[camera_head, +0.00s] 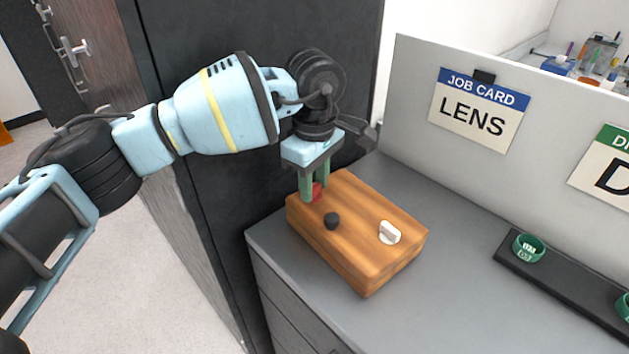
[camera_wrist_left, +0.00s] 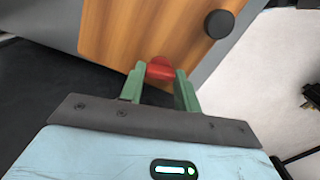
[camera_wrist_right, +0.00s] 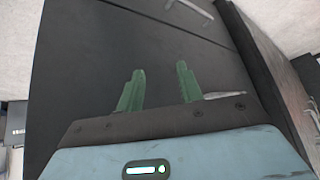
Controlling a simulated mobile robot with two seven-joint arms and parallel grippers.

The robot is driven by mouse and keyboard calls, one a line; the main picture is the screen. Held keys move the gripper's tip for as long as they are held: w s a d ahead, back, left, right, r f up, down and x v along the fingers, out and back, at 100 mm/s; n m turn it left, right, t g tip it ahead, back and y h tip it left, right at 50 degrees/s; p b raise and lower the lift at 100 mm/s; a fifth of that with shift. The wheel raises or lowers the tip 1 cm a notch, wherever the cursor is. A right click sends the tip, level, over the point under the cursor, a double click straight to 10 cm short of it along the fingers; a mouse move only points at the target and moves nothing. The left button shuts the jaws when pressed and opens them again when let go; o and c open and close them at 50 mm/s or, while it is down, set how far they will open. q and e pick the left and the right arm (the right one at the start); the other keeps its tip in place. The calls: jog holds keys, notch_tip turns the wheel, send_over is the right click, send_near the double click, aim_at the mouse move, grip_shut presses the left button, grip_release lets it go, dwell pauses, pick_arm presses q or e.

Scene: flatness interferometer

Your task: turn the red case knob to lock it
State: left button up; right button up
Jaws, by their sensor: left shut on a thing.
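The wooden case (camera_head: 352,250) sits on the grey counter near its left corner. The red case knob (camera_head: 316,191) is on the top of the case at its left end, partly hidden by my left gripper. My left gripper (camera_head: 313,194) points down from above and is shut on the red knob. In the left wrist view the red knob (camera_wrist_left: 160,69) shows between the two green fingers (camera_wrist_left: 160,80). My right gripper (camera_wrist_right: 160,85) shows only in the right wrist view; its green fingers are apart with nothing between them.
A black knob (camera_head: 332,220) and a white knob (camera_head: 390,232) are on the same case. A black rack (camera_head: 570,284) with green rings stands to the right. A grey panel (camera_head: 410,80) with job cards borders the counter behind. A dark cabinet (camera_head: 230,180) stands at the left.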

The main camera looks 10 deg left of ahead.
aim_at(314, 188)
pick_arm(q)
jog(key=shift+m, duration=1.2)
jog(key=o, duration=1)
jog(key=shift+r+b, duration=0.35)
jog(key=shift+r, duration=3.55)
jog(key=shift+s+f, duration=0.1)
